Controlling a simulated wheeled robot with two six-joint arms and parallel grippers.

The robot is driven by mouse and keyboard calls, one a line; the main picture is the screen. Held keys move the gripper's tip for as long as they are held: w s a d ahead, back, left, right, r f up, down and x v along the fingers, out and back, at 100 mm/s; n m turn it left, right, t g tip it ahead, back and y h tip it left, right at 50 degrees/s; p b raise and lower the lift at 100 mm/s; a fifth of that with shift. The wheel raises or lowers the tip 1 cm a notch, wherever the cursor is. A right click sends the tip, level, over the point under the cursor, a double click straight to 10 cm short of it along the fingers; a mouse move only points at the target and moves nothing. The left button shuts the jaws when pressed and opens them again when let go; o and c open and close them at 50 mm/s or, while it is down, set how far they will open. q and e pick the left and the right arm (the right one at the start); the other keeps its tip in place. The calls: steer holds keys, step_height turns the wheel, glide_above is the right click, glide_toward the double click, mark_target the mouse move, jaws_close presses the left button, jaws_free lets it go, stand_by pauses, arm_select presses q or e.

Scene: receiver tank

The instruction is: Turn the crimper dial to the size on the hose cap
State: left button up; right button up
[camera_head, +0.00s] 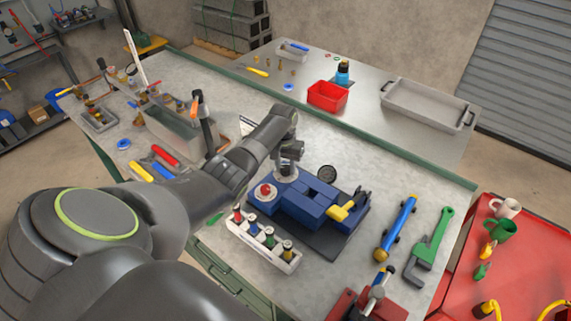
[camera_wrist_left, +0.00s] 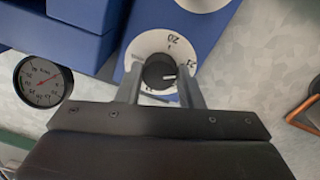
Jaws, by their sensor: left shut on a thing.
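The blue crimper (camera_head: 312,204) stands on its dark base on the bench, with a red button and a yellow part. In the left wrist view its dial (camera_wrist_left: 158,73) is a black knob on a white numbered disc (camera_wrist_left: 173,40). A 20 shows near the top; the other marks are partly hidden. The knob's white line points right. My left gripper (camera_wrist_left: 160,86) is shut on the knob, one finger on each side. In the head view the left gripper (camera_head: 288,168) is at the crimper's far left end. I cannot make out a hose cap with a readable size.
A white rack (camera_head: 262,248) with several coloured-top pieces stands before the crimper. A round gauge (camera_wrist_left: 43,81) is beside it. A blue tool (camera_head: 397,228) and green pipe wrench (camera_head: 431,246) lie to the right. A red bin (camera_head: 327,96) and grey tray (camera_head: 428,105) are behind.

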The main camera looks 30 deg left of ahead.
arm_select(q)
steer(key=m, duration=0.5)
steer(key=shift+w+r+m, duration=0.1)
steer(key=shift+w+m, duration=0.05)
steer(key=shift+m, duration=0.15)
steer(key=m, duration=0.5)
steer(key=shift+m, duration=0.4)
steer(key=o, duration=1)
steer(key=shift+c, duration=0.2)
